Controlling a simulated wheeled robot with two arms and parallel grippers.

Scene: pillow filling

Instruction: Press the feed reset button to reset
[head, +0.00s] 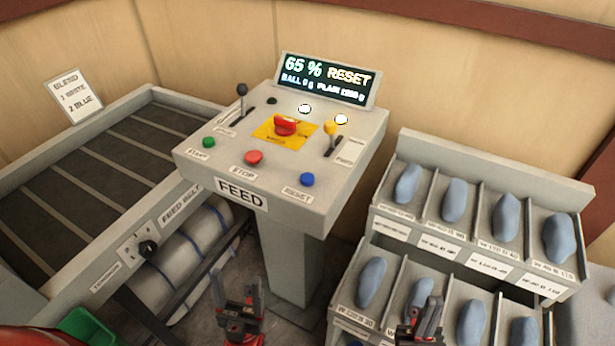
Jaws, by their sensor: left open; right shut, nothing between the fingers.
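The feed control box (222,163) stands on a grey pedestal in the middle of the head view. Its blue reset button (307,180) is at the front right of the top, beside a "RESET" label. The red stop button (254,157) and green start button (208,142) sit to its left. The display (327,79) reads "65 % RESET". My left gripper (238,290) is open and empty, low in front of the pedestal. My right gripper (430,318) is shut and empty, in front of the lower rack. Both are apart from the buttons.
A rack (486,174) with several blue-grey pillow shapes stands at the right in two tiers. A conveyor (100,150) with a dark belt runs along the left. A yellow plate with a red knob (286,124) and two levers are on the box. A green object (85,327) is at lower left.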

